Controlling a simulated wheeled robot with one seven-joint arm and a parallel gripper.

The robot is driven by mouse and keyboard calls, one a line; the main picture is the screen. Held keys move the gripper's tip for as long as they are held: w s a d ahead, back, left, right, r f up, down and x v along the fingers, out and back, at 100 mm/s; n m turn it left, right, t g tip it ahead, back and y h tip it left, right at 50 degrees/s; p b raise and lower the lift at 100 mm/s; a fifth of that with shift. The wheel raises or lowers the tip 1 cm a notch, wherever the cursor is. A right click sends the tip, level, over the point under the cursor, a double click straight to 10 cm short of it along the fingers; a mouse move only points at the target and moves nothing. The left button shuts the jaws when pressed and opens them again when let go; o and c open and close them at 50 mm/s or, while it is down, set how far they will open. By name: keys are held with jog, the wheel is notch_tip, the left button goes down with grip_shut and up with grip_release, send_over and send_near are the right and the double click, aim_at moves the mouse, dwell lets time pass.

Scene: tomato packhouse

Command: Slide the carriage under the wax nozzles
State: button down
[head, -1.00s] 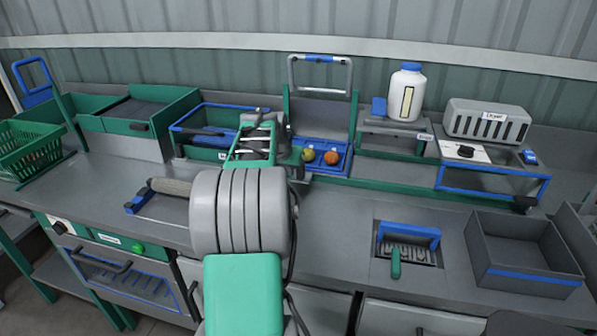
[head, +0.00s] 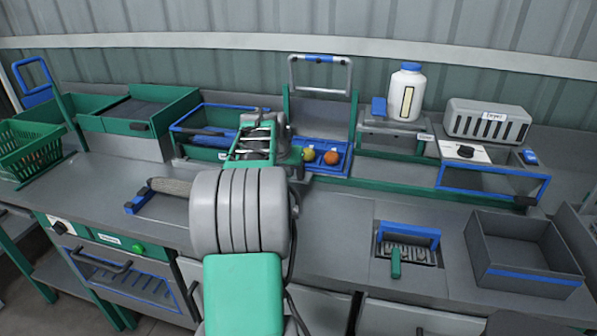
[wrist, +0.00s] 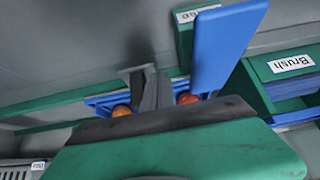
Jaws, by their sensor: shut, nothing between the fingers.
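The carriage appears to be the blue tray (head: 340,168) on the green-edged rail, with a yellow-green tomato (head: 308,154) and an orange one (head: 331,157) in it. The white bottle (head: 407,92) stands on a grey stand to its right; I cannot make out nozzles beneath. My gripper (head: 284,131) is at the tray's left end, partly hidden by my arm. In the wrist view its fingers (wrist: 149,88) are shut and empty, overlapping the blue tray (wrist: 98,101) between two tomatoes. I cannot tell whether they touch it. A blue plate (wrist: 226,42) stands beside them.
The dryer (head: 487,122) stands at the right end of the line. An upright frame with a blue-gripped handle (head: 320,59) rises behind the tray. The front bench has free room.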

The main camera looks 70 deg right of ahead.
jog(key=shift+s, duration=0.1)
jog(key=shift+s+d+b, duration=0.25)
jog(key=shift+s+d, duration=0.05)
jog(key=shift+s, duration=1.65)
jog(key=shift+s+d+b, duration=0.3)
jog(key=shift+s, duration=1.7)
jog(key=shift+s+d+b, duration=0.25)
jog(key=shift+s+d, duration=0.05)
jog(key=shift+s, duration=1.65)
jog(key=shift+s+d, duration=0.15)
jog(key=shift+s, duration=0.8)
jog(key=shift+s+d+p, duration=0.15)
jog(key=shift+s+d, duration=0.1)
jog(key=shift+s, duration=1.4)
jog(key=shift+s+d+p, duration=0.2)
jog(key=shift+s+d, duration=0.1)
jog(key=shift+s, duration=1.35)
jog(key=shift+s+d+p, duration=0.15)
jog(key=shift+s+d, duration=0.1)
jog(key=shift+s, duration=1.6)
